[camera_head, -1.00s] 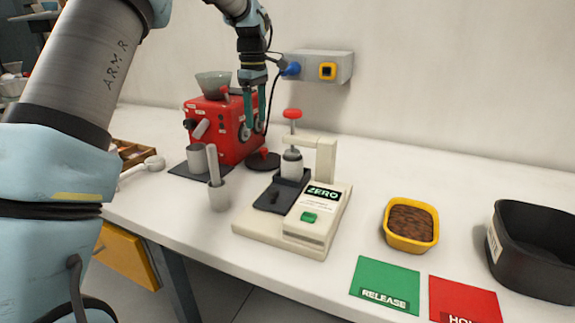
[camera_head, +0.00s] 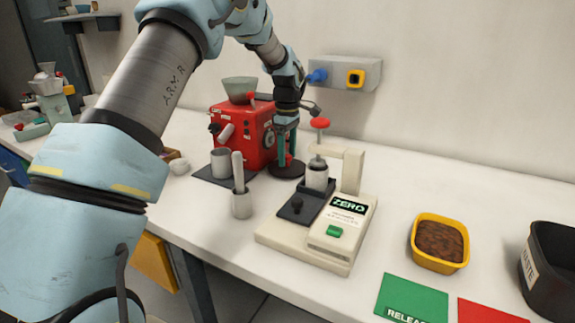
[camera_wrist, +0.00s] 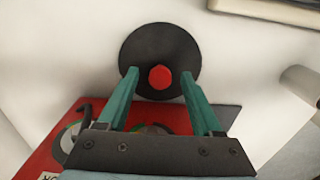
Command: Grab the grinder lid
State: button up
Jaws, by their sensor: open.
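The grinder lid is a flat black disc (camera_wrist: 145,48) with a red knob (camera_wrist: 160,77) at its centre. It lies on the white table beside the red grinder (camera_head: 230,135); in the head view the lid (camera_head: 287,170) is partly behind my gripper. My gripper (camera_head: 286,160) points down over the lid, close beside the grinder's right side. In the wrist view my gripper (camera_wrist: 158,85) is open, with one green finger on each side of the red knob. I cannot tell how far the fingertips are above the disc.
A cream device with a ZERO display (camera_head: 325,230) stands right of the lid, with a red-knobbed post (camera_head: 320,123). A grey cup with a pestle (camera_head: 241,200) stands in front. A yellow bowl (camera_head: 438,262) and a black bin (camera_head: 555,268) are at the right.

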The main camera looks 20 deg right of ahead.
jog(key=shift+f, duration=0.65)
grip_shut()
